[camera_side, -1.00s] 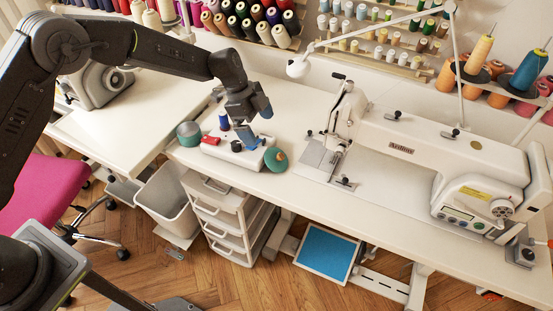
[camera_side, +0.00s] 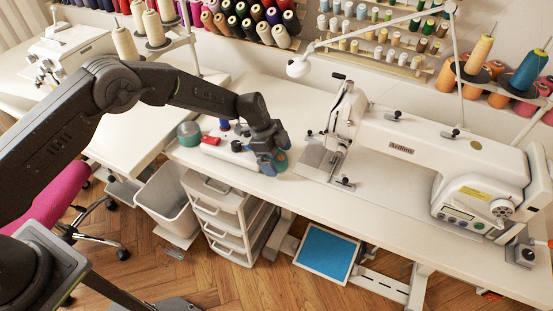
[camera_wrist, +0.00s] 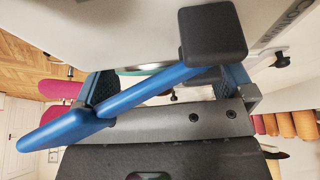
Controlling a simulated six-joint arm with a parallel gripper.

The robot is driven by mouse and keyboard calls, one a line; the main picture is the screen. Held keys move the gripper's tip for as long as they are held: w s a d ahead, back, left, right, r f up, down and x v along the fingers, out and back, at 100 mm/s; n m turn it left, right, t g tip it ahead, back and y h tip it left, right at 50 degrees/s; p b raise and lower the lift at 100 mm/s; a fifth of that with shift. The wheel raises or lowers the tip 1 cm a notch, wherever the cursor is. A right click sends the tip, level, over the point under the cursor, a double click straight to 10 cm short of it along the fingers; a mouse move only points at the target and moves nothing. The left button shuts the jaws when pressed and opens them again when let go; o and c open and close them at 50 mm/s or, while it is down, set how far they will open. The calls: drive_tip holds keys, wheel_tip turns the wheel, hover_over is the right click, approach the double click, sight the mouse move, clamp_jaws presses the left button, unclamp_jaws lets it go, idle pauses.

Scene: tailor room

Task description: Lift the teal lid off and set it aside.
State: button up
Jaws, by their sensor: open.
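A round teal piece with a small brownish centre, which looks like the teal lid (camera_side: 282,159), is on the white table just right of a white holder. My gripper (camera_side: 268,168) is right over it and hides its left part. The gripper is open, with nothing seen held in it. I cannot tell if the jaws touch the lid or what lies under it. A thin teal edge, probably the lid, also shows behind the blue finger in the wrist view (camera_wrist: 150,70). A teal-grey round tin (camera_side: 188,134) stands at the table's left end.
The white holder (camera_side: 236,152) carries a red piece (camera_side: 210,140) and a blue spool (camera_side: 224,124), close to my gripper. A sewing machine (camera_side: 400,150) stands to the right. Bare table lies behind the gripper. The table's front edge is near the lid.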

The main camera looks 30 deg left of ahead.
drive_tip(key=c, duration=0.9)
drive_tip(key=shift+o, duration=0.2)
drive_tip(key=shift+r, duration=0.1)
wheel_tip(320, 180, up, 10)
drive_tip(key=a+n, duration=0.1)
drive_tip(key=a, duration=0.1)
drive_tip(key=a+r+n+t, duration=0.1)
drive_tip(key=a, duration=0.1)
drive_tip(key=a+n, duration=0.1)
drive_tip(key=a, duration=0.1)
drive_tip(key=shift+s+a+r+n+y, duration=0.2)
drive_tip(key=shift+s+r+n+y, duration=0.1)
drive_tip(key=shift+s+n, duration=0.1)
drive_tip(key=s+a+r+n+t+y, duration=0.1)
drive_tip(key=s+a+r+n+y, duration=0.1)
drive_tip(key=s+a+n, duration=0.4)
drive_tip(key=s+a+r+n+t+y, duration=0.1)
drive_tip(key=s+a+n, duration=0.5)
drive_tip(key=a, duration=0.6)
drive_tip(key=shift+r+n+t+y, duration=0.4)
drive_tip(key=shift+n+t+y, duration=0.1)
drive_tip(key=shift+n+t, duration=0.15)
